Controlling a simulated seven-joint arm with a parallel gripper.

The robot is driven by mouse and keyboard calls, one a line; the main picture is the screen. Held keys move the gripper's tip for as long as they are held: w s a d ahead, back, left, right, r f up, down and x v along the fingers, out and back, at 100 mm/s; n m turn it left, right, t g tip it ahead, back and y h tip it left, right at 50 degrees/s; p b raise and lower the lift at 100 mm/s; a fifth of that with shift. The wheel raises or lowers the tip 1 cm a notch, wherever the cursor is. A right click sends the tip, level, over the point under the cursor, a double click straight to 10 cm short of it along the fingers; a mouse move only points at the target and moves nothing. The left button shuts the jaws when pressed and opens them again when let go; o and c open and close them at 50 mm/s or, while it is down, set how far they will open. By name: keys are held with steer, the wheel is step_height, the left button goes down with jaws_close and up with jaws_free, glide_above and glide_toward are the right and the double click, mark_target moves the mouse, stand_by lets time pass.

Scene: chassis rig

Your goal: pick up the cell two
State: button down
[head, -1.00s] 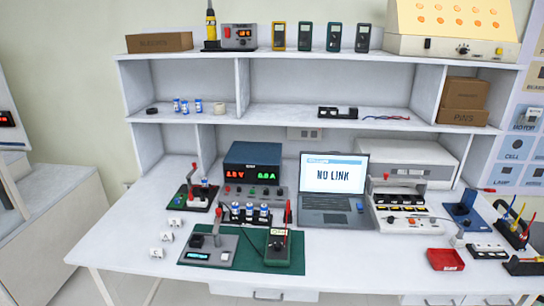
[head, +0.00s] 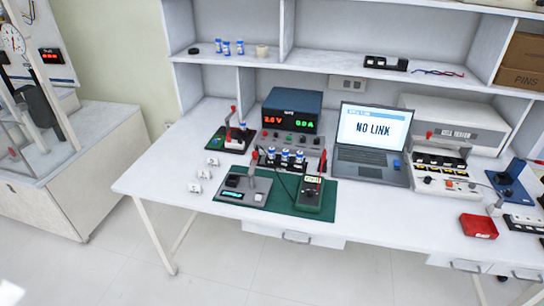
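Several small blue-and-white cylinders look like cells. A group of cells (head: 226,48) stands upright on the shelf at the upper left. A row of cells (head: 285,156) stands in a dark holder (head: 262,160) on the bench, in front of the power supply. Another small blue-and-white piece (head: 242,127) shows at the red-levered device (head: 222,145) on the left. The cells are too small for me to read any number, so I cannot tell which is cell two. My gripper is not in view.
A blue power supply (head: 292,110) reads red and green digits. A green mat (head: 282,202) carries a grey tester (head: 243,188) and a green meter (head: 309,195). Letter cards (head: 204,173) lie left of it. A laptop (head: 367,150) stands right. Bare bench (head: 150,180) lies at the left.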

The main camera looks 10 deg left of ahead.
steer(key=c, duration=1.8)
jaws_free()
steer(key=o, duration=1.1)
